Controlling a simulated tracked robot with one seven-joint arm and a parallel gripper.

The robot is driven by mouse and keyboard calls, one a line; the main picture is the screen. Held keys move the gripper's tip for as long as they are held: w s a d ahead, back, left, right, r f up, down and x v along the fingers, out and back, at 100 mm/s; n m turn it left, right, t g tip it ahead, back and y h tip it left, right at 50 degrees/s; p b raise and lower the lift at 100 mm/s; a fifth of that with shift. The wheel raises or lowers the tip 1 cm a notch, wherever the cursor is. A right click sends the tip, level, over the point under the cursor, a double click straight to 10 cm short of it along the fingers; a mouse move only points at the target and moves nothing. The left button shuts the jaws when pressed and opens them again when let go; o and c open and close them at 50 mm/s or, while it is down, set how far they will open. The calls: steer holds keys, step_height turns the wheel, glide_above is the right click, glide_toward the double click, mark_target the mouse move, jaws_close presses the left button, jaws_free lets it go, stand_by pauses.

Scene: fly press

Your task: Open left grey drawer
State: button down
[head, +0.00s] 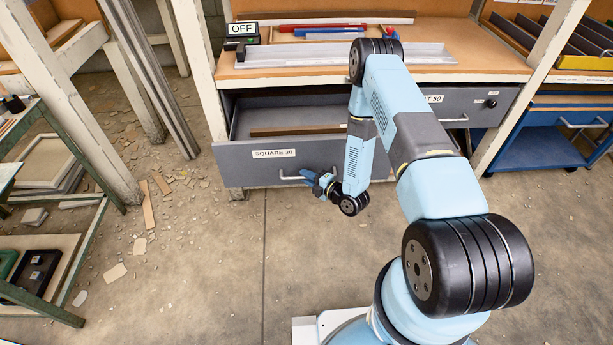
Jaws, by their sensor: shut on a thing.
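The left grey drawer (232,165), labelled "SQUARE 38", is pulled partly out from under the wooden bench. Its inside shows, with a brown strip (290,131) lying in it. My gripper (312,178) is at the drawer's front, shut on the bar handle (290,178). My wrist hides the right end of that handle and part of the drawer front. The right grey drawer (490,104) is shut, and my arm covers part of its label and handle.
On the bench top (480,62) are a sign reading "OFF" (242,29), red and blue bars and a metal channel (300,57). A green rack (90,200) stands at left, a blue cart (540,135) at right. The floor before the drawer is clear; debris lies at left.

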steer(key=shift+s+f, duration=0.2)
steer(key=c, duration=1.1)
jaws_free()
steer(key=shift+w, duration=0.1)
steer(key=shift+c, duration=0.2)
steer(key=shift+r, duration=0.1)
steer(key=v, duration=1.3)
steer(key=shift+d, duration=0.35)
